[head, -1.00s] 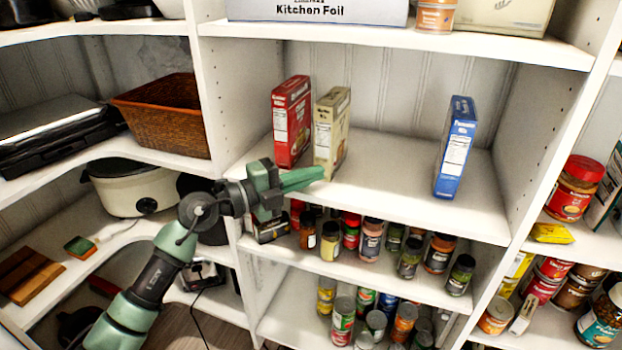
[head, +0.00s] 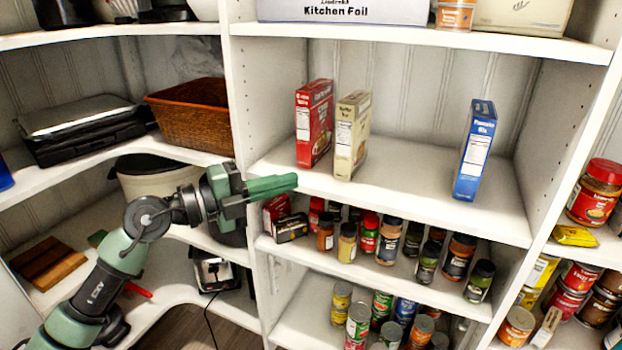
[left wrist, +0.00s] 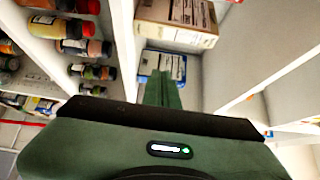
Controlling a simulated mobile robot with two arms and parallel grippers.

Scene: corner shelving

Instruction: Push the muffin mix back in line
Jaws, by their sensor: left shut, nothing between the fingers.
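A cream box (head: 351,135), which looks like the muffin mix though its label is hard to read, stands upright on the middle shelf near the front edge. A red box (head: 314,122) stands upright just left of it, and a blue box (head: 474,150) stands apart to the right. My left gripper (head: 292,182) is shut and empty, at the shelf's front edge, left of and apart from the cream box. My right gripper is not visible.
The shelf (head: 420,185) is bare between the cream and blue boxes and behind them. Several spice jars (head: 390,240) fill the shelf below. A white upright panel (head: 240,90) stands left of the boxes, with a wicker basket (head: 195,115) beyond it.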

